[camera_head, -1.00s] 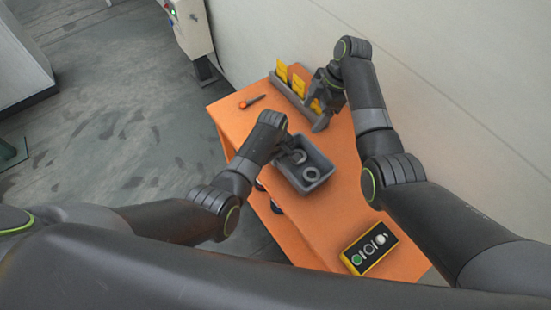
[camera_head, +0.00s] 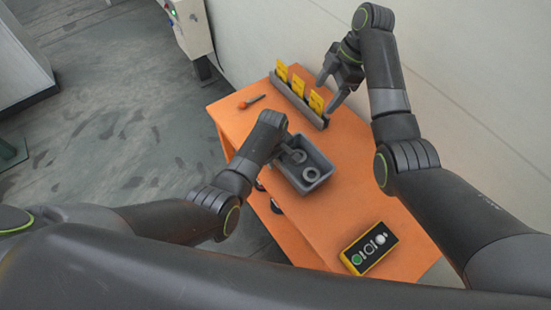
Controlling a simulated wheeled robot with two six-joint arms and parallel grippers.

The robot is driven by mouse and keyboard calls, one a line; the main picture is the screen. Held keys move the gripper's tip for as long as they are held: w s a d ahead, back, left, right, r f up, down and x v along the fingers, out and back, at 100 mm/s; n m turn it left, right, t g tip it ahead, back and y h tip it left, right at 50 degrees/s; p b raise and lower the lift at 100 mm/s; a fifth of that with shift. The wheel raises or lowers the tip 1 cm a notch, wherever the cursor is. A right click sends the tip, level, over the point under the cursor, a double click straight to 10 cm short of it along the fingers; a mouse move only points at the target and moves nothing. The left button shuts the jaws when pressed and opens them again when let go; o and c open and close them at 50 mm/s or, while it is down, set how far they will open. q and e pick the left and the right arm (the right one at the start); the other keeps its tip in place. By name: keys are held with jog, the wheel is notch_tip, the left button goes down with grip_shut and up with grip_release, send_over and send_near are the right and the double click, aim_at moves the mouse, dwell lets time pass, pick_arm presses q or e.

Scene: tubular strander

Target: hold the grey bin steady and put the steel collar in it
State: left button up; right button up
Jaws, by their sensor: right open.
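The grey bin (camera_head: 322,177) stands on the orange table, open side up. A steel collar (camera_head: 311,174) lies inside it as a grey ring. A second grey ring shape (camera_head: 297,156) shows in the bin beside it, close to my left gripper. My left gripper (camera_head: 284,151) is at the bin's left wall, reaching over the rim; its fingers are partly hidden and dark against the bin, so their grip is unclear. My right gripper (camera_head: 335,91) is open and empty, above the back of the table near the card rack, apart from the bin.
The orange table (camera_head: 340,205) is bare between the bin and a yellow-edged box (camera_head: 369,248) with round parts at the front. A grey rack (camera_head: 302,103) with yellow cards (camera_head: 299,86) stands at the back. A small orange-ended tool (camera_head: 243,104) lies at the left. A wall is behind.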

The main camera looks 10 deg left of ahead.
pick_arm(q)
jog(key=shift+r, duration=0.15)
notch_tip(320, 180, up, 12)
jog(key=shift+s+a, duration=0.25)
dwell(0.5)
jog(key=shift+f, duration=0.2)
